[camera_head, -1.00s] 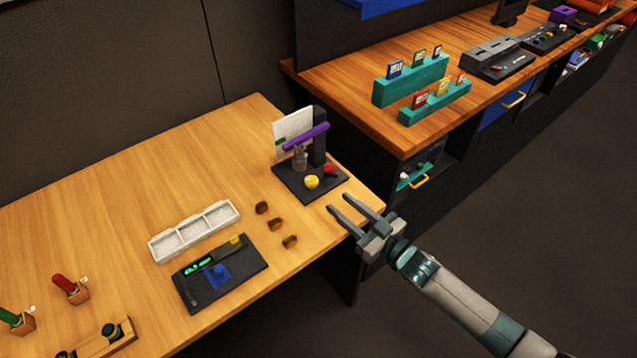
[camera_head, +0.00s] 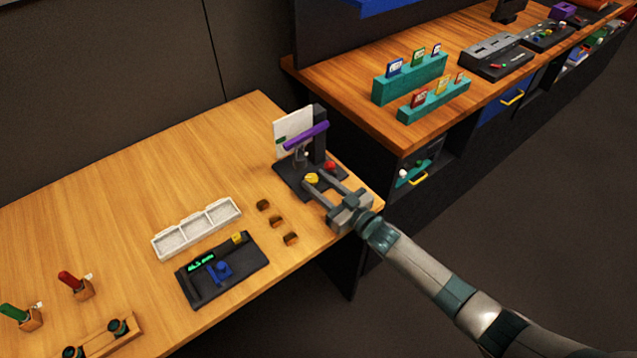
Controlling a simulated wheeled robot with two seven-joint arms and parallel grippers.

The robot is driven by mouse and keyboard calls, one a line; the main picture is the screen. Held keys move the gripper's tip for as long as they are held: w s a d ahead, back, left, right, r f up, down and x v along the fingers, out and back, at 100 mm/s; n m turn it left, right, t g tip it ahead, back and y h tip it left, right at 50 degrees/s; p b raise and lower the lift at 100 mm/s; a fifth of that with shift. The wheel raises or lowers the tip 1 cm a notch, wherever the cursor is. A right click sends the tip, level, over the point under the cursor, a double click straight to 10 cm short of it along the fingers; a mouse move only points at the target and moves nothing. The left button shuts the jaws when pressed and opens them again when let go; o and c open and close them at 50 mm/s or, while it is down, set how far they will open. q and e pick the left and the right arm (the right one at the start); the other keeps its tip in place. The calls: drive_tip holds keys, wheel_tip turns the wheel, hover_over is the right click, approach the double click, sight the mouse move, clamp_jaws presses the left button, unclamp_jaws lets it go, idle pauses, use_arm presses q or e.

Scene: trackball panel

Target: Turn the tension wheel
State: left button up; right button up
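A dark stand (camera_head: 322,122) with a purple bar (camera_head: 306,136) and a white card (camera_head: 284,128) is at the table's right corner. Its base carries a yellow knob (camera_head: 312,177) and a red knob (camera_head: 330,166). I cannot tell which part is the tension wheel. My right gripper (camera_head: 317,178) is open, reaching over the base from the lower right, with its fingertips close to the yellow knob. Contact cannot be told. The fingers cover part of the base. My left gripper is not in view.
A black panel (camera_head: 232,283) with a green display and blue part lies left of the gripper. Small brown blocks (camera_head: 277,222) and a white tray (camera_head: 198,243) are nearby. A second desk (camera_head: 350,95) with teal racks is behind right. The table's back left is clear.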

drive_tip(key=c, duration=0.7)
drive_tip(key=shift+s+a, duration=0.1)
drive_tip(key=shift+a+r+m+t+h, duration=0.1)
drive_tip(key=shift+m+t+h, duration=0.3)
drive_tip(key=shift+h, duration=0.1)
drive_tip(key=shift+a+r+m+t+h, duration=0.1)
drive_tip(key=shift+m+t+h, duration=0.2)
drive_tip(key=shift+m+h, duration=0.15)
drive_tip(key=shift+s+a+m+t+h, duration=0.1)
drive_tip(key=shift+a+m+t+h, duration=0.15)
drive_tip(key=shift+m+t+h, duration=0.95)
drive_tip(key=shift+h, duration=0.75)
drive_tip(key=shift+m, duration=0.25)
